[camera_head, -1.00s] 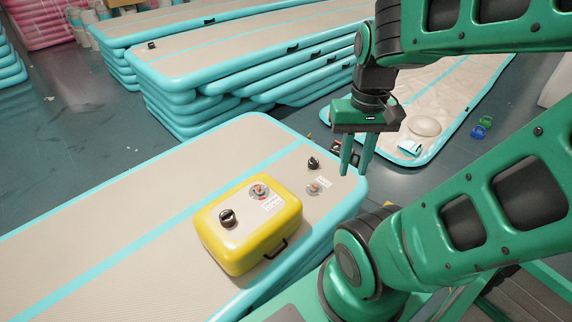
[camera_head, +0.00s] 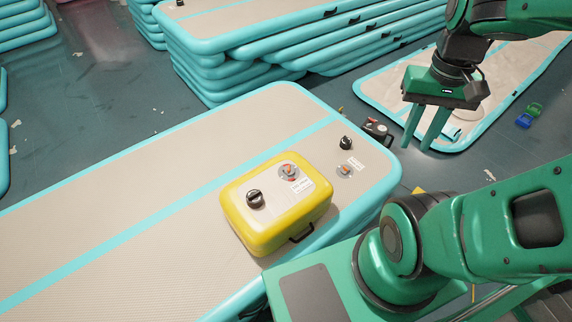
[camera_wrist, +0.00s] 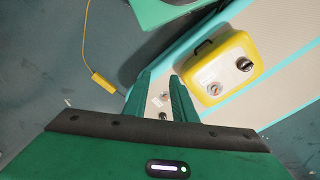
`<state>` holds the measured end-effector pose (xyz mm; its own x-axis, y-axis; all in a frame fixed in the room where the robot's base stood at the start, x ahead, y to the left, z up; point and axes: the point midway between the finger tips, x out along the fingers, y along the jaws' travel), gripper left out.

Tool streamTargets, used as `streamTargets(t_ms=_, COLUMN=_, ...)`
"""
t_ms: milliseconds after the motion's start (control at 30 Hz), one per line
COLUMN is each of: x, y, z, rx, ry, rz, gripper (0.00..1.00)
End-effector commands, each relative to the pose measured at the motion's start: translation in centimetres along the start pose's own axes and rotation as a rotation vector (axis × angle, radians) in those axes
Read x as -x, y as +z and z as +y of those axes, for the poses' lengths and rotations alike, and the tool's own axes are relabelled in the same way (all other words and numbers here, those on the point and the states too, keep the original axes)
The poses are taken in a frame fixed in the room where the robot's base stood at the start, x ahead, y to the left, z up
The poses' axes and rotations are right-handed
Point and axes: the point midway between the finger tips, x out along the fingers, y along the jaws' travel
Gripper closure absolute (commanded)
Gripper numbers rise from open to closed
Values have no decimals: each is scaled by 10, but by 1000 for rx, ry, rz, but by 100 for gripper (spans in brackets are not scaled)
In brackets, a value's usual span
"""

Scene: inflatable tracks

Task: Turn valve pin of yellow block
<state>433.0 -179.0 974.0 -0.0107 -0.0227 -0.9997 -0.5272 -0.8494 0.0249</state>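The yellow block (camera_head: 268,228) lies on the beige and turquoise inflatable track (camera_head: 120,215). On its top is a valve with an orange-red pin (camera_head: 289,171) in a round grey seat, beside a white label. A black cap (camera_head: 254,197) sits to the left of it. In the wrist view the yellow block (camera_wrist: 243,52) is at upper right, with the valve pin (camera_wrist: 213,89) near its label. My gripper (camera_head: 421,145) is open and empty, fingers pointing down, to the right of the block and off the track's right end. The fingers touch nothing that I can see.
The track has its own valve (camera_head: 345,170) and a black cap (camera_head: 346,142) near its right end. A black device (camera_head: 376,128) stands by the far edge. Stacked inflatable tracks (camera_head: 230,70) and a flat track (camera_head: 385,92) lie behind. A yellow cable (camera_wrist: 84,45) shows on the floor.

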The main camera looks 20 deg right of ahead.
Motion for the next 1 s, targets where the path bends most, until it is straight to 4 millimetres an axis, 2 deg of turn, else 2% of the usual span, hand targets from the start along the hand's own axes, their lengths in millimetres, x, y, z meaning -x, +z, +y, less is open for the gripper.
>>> streamTargets(t_ms=67, x=-5, y=-22, z=-2, rx=-6, ry=34, rz=-3, gripper=76)
streamTargets(t_ms=167, x=-14, y=-50, z=-17, rx=-1, ry=75, rz=6, gripper=76)
streamTargets(t_ms=367, x=-44, y=-103, z=-62, rx=20, ry=128, rz=27, gripper=76)
streamTargets(t_ms=500, x=-75, y=-132, z=-101, rx=39, ry=139, rz=38, gripper=76)
streamTargets(t_ms=733, x=-137, y=-163, z=-176, rx=68, ry=111, rz=40, gripper=76)
streamTargets(t_ms=1000, x=-212, y=-167, z=-264, rx=74, ry=29, rz=18, gripper=76)
